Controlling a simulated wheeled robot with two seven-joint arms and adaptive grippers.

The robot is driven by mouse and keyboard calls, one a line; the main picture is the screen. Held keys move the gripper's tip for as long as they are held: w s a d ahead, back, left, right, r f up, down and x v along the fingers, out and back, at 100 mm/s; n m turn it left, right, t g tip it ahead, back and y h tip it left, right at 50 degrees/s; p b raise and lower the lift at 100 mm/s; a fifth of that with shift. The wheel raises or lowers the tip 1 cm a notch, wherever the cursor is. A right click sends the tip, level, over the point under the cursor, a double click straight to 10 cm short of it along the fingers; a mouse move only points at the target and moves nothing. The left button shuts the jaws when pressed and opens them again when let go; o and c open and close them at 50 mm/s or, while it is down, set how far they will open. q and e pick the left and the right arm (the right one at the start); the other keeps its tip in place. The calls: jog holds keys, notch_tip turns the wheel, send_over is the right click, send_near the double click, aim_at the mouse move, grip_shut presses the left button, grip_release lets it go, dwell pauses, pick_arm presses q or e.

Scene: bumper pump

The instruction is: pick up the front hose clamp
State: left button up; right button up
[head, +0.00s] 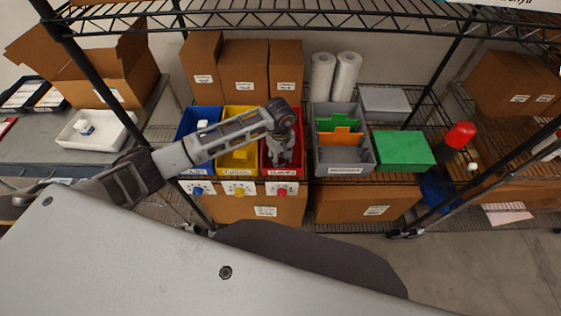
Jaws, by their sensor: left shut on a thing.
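My left arm reaches in from the left across the blue and yellow bins. My left gripper (281,160) points down inside the red bin (291,172), the third small bin from the left on the shelf. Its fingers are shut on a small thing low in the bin. The fingers hide it, and I cannot make out its shape or tell which hose clamp it is. No hose clamp shows clearly anywhere in view. My right gripper is not in view.
The yellow bin (238,170) and blue bin (194,172) stand left of the red one. A grey bin (343,170) with green and orange dividers stands right, near a green box (403,151). Shelf posts and the wire shelf above (300,17) bound the space.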

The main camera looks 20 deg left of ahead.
aim_at(281, 160)
pick_arm(q)
jog(key=shift+c, duration=0.4)
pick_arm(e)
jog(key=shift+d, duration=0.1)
pick_arm(q)
jog(key=shift+r, duration=0.1)
jog(key=shift+r, duration=0.25)
notch_tip(281, 160, up, 9)
jog(key=b, duration=0.1)
jog(key=shift+r, duration=0.15)
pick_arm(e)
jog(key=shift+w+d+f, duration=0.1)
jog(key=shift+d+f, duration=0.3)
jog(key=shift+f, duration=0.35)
